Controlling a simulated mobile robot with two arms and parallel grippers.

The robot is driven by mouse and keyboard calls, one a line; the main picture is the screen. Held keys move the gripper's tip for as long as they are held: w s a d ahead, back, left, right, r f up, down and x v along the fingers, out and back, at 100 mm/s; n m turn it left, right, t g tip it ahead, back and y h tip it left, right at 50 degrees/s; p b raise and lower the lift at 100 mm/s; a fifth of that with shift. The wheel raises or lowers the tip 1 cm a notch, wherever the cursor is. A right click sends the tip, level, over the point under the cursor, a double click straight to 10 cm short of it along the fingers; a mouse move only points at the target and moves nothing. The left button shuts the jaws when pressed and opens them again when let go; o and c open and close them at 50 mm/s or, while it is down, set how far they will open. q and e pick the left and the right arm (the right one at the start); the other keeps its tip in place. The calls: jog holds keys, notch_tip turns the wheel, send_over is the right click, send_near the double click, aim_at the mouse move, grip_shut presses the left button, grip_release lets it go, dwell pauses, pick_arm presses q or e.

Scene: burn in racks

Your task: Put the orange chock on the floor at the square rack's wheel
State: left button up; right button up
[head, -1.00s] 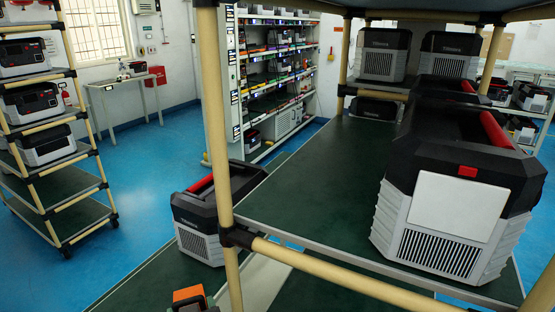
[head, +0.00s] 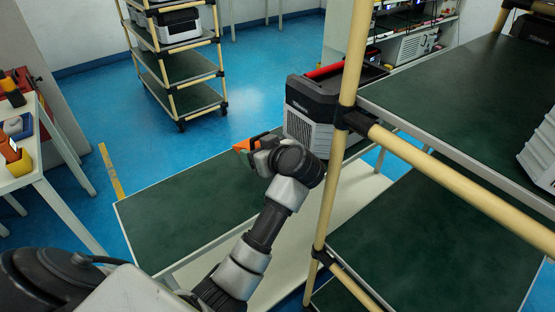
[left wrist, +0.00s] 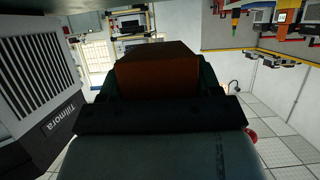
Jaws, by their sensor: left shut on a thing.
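The orange chock (head: 243,145) is in the jaws of my left gripper (head: 256,148). In the left wrist view the chock (left wrist: 158,68) is a dark orange block filling the space between the fingers. The gripper appears held above the low green-topped bench, left of a grey and black power unit (head: 310,115). A shelf rack (head: 168,80) with tan pipes and black wheels (head: 181,126) stands on the blue floor at the back. I cannot tell whether it is the square rack. My right gripper is not in view.
A near tan-pipe rack (head: 345,120) with green shelves (head: 430,115) fills the right. The green bench (head: 180,205) lies below my left arm. A white table (head: 15,175) with bins is at the left. Blue floor (head: 90,130) is open around the back rack.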

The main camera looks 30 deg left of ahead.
pick_arm(q)
jog(key=shift+f+b, duration=0.4)
jog(key=shift+f, duration=2.45)
jog(key=shift+f, duration=0.1)
jog(key=o, duration=1.2)
jog(key=shift+c, duration=0.2)
